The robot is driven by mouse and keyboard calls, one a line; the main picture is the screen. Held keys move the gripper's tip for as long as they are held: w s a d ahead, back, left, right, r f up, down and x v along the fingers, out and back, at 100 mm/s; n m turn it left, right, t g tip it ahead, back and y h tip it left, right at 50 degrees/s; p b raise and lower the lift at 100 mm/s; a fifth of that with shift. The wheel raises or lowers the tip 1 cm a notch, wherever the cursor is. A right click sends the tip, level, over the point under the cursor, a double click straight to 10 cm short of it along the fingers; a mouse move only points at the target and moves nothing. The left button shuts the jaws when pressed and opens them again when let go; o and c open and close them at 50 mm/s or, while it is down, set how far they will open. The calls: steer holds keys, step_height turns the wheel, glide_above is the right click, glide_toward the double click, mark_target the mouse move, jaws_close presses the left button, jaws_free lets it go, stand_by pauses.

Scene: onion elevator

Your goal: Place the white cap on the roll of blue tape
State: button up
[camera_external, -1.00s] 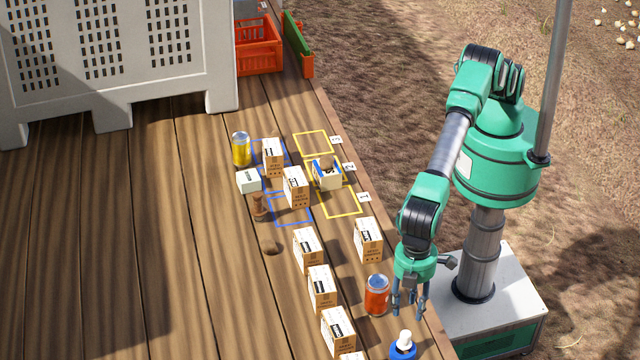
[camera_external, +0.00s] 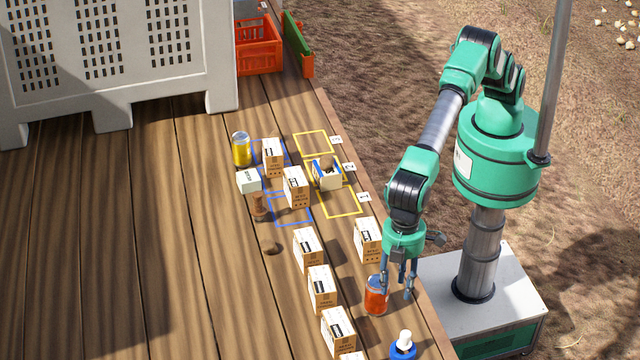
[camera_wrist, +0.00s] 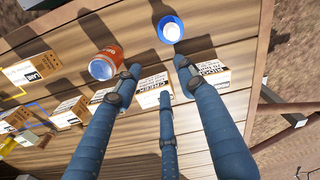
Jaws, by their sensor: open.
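The white cap (camera_external: 404,338) stands upright at the roll of blue tape (camera_external: 403,352), near the bottom edge of the external view. In the wrist view the white cap (camera_wrist: 172,31) shows inside the blue ring of the tape (camera_wrist: 163,20). I cannot tell whether it rests on the rim or in the hole. My gripper (camera_external: 397,291) is open and empty, pointing down beside the orange can and apart from the cap. Its three blue fingers (camera_wrist: 159,76) are spread in the wrist view.
An orange can (camera_external: 376,296) stands close to my fingers. Several small cartons (camera_external: 322,289) line the wooden deck. A yellow can (camera_external: 241,149), an open box (camera_external: 327,172) and taped squares lie farther back. Bare planks (camera_external: 190,270) extend left.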

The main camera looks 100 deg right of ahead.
steer(key=w+d+r+m+t, duration=0.1)
steer(key=d+r, duration=1)
steer(key=d, duration=0.4)
steer(key=w+d+r+m, duration=0.1)
steer(key=d+r, duration=1)
steer(key=d, duration=0.4)
steer(key=s+d+r+t, duration=0.1)
steer(key=s+d+r, duration=0.15)
steer(key=d, duration=0.45)
steer(key=s+d+r+m+y, duration=0.1)
steer(key=s+d+r, duration=0.1)
steer(key=s+d, duration=0.3)
steer(key=s+d+r+t, duration=0.1)
steer(key=s+d+r, duration=0.15)
steer(key=d, duration=0.55)
steer(key=s+d+f+m+t, duration=0.1)
steer(key=s+d+f, duration=0.2)
steer(key=s+d, duration=0.7)
steer(key=s+d+f+m+t+h, duration=0.1)
steer(key=s+d+f, duration=0.2)
steer(key=s+d, duration=0.8)
steer(key=s, duration=0.4)
steer(key=shift+s+f, duration=0.15)
steer(key=shift+s, duration=0.25)
steer(key=shift+f, duration=0.1)
step_height(320, 180, down, 17)
steer(key=b, duration=1.7)
